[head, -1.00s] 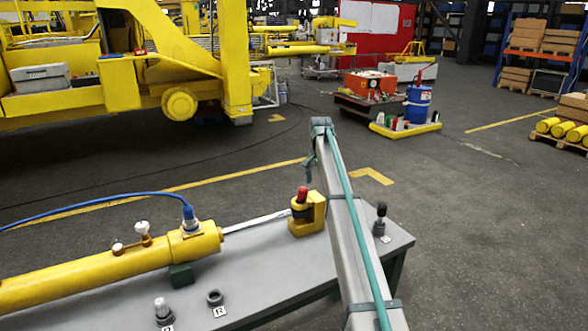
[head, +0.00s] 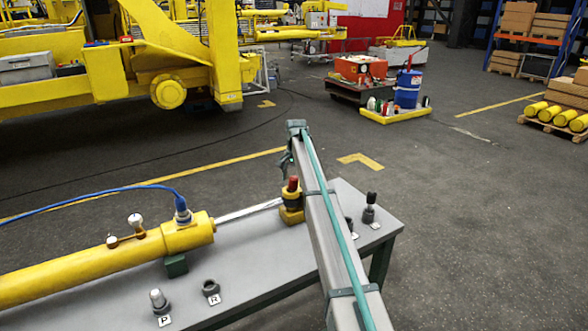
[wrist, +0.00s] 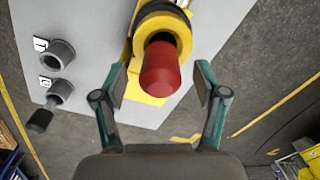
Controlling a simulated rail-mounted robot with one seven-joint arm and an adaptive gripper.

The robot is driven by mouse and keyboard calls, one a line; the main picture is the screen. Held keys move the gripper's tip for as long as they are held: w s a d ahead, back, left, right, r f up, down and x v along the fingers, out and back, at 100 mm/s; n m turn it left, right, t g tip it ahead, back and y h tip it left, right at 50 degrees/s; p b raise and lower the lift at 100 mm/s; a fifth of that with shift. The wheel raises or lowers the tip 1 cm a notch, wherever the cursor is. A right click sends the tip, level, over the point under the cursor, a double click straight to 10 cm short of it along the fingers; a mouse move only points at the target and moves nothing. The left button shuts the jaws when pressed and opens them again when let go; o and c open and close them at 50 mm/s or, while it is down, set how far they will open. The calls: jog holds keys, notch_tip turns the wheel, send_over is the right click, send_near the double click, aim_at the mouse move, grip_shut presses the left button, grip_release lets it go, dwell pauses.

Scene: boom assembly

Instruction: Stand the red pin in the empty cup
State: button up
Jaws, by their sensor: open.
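The red pin (head: 293,184) stands upright in a yellow holder (head: 291,215) at the end of the silver rod, on the grey table. In the wrist view the red pin (wrist: 161,70) points toward the camera from a yellow ring. My gripper (wrist: 160,82) is open, one finger on each side of the pin, with visible gaps. In the head view my arm hides most of the fingers. An empty cup (head: 211,287) marked R stands at the front. Another empty-looking cup (wrist: 62,53), marked 1, shows in the wrist view.
Cup P (head: 161,303) holds a silver pin. A cup (head: 369,214) at the table's right holds a black-topped pin; it also shows in the wrist view (wrist: 58,93). A yellow cylinder (head: 100,262) with a blue hose lies along the table (head: 250,262).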

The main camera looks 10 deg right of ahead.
jog(key=shift+f, duration=0.85)
grip_shut()
jog(key=shift+r, duration=0.1)
jog(key=shift+r, duration=0.1)
jog(key=shift+r+p, duration=2.5)
jog(key=shift+r, duration=3.1)
jog(key=shift+a, duration=0.1)
